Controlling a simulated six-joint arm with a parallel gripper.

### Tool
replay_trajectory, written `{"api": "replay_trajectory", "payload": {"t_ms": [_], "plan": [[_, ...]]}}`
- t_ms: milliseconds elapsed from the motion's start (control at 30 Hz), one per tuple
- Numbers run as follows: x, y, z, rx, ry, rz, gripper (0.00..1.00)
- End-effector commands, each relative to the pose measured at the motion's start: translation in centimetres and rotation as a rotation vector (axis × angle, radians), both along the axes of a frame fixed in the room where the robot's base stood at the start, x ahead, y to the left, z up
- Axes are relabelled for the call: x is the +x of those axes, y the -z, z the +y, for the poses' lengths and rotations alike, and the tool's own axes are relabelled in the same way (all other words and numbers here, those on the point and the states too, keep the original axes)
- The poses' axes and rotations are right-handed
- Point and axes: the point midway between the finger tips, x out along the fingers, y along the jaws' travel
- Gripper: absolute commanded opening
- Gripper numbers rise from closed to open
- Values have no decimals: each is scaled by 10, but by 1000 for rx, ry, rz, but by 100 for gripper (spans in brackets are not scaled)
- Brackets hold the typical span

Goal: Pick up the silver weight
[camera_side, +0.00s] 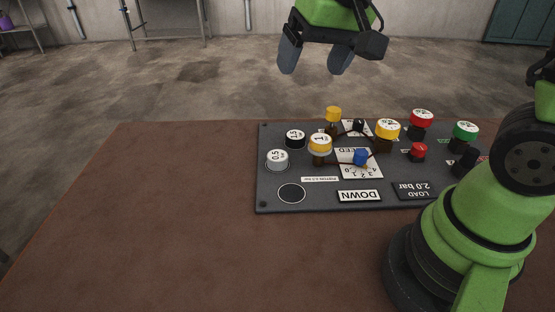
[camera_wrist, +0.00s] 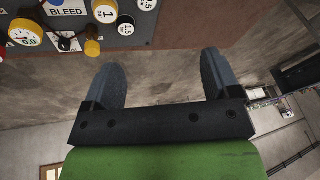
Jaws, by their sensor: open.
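The silver weight (camera_side: 277,159) is a short round disc with a pale face marked 0.5. It sits at the left of the dark panel (camera_side: 325,200), left of a black weight (camera_side: 295,139) and a yellow-rimmed piece marked 1 (camera_side: 320,143). In the wrist view the silver weight (camera_wrist: 147,4) is cut by the top edge. My gripper (camera_side: 315,60) is open and empty, high above and beyond the panel's back edge. Its two fingers also show spread in the wrist view (camera_wrist: 162,68), with only floor between them.
On the panel stand yellow gauges (camera_side: 387,129), a red gauge (camera_side: 421,118), a green gauge (camera_side: 465,131), a blue knob (camera_side: 360,157) and a red knob (camera_side: 417,152). An empty ringed spot (camera_side: 291,193) is at its front left. The brown table (camera_side: 150,220) is bare to the left.

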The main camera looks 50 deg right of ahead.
Motion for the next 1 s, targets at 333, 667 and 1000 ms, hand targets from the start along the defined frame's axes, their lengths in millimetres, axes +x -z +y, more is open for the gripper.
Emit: {"api": "replay_trajectory", "payload": {"t_ms": [333, 667, 1000], "plan": [[73, 117, -18, -70, 8, 198, 83], [85, 171, -23, -86, 6, 250, 83], [90, 207, -25, -86, 6, 248, 83]]}}
